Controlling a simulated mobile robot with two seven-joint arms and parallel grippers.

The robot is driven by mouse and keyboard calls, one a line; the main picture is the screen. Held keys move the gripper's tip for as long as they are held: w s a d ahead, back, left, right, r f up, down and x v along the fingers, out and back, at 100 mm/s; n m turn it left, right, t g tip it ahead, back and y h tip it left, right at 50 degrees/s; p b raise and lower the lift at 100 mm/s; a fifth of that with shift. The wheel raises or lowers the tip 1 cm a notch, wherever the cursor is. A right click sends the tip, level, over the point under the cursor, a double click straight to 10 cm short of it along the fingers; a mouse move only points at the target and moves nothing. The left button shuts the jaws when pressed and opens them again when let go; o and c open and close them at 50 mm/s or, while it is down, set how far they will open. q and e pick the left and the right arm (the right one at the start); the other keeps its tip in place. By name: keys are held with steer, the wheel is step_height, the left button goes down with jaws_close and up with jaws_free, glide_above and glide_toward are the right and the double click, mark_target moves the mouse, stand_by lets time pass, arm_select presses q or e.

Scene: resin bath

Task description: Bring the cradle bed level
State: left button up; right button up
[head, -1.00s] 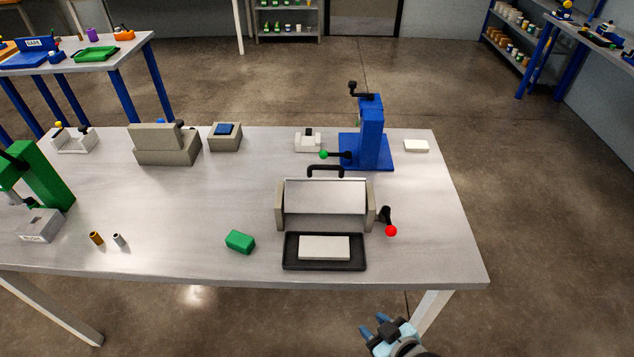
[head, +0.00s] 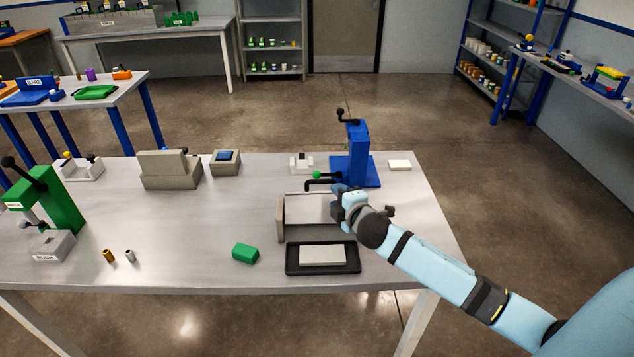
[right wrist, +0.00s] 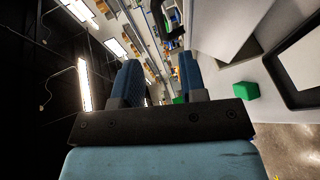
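The cradle stands at the table's right front, with a pale bed panel (head: 307,208) beside a grey left cheek (head: 281,219). A black crank-shaped handle (head: 322,182) shows at its back edge. I cannot tell the bed's exact tilt. My right gripper (head: 341,192) is over the cradle's right part. Its arm hides the right cheek and the red-knobbed lever there. In the right wrist view the two blue fingers stand apart with nothing between them (right wrist: 160,82). I cannot tell whether the gripper touches the cradle. My left gripper is out of view.
A black tray (head: 291,266) with a white slab (head: 322,255) lies before the cradle. A green block (head: 245,253) is to its left.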

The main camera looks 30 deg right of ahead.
mark_target(322, 183)
steer(key=p+x, duration=0.1)
steer(key=x, duration=0.9)
steer(key=shift+w, duration=0.2)
jaws_close()
